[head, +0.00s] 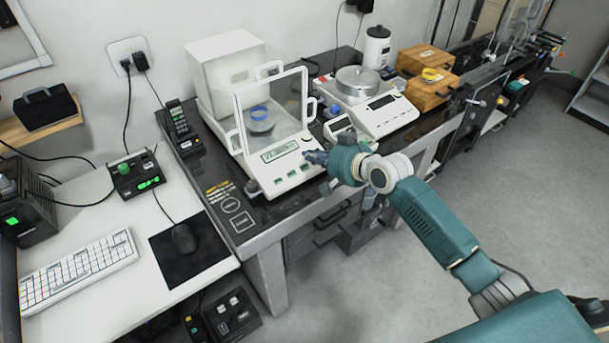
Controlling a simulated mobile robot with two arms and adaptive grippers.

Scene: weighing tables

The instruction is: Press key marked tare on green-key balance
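The green-key balance (286,180) is white, with a glass draft shield and a lit display (280,150). It stands on the dark weighing table. Several green keys (286,180) run along its front panel; their markings are too small to read. A blue ring-shaped item (259,112) sits on the pan inside the shield. My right gripper (308,157) is at the right end of the balance's front panel, close to or over the rightmost keys. Its fingertips are small and dark, and I cannot tell whether they touch or are closed. My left gripper is not in view.
A second balance (388,116) with a round metal pan stands to the right, beside wooden boxes (428,91). A cordless phone (180,125) stands left of the green-key balance. A keyboard (78,270) and mouse (184,238) lie on the white desk. The floor at right is clear.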

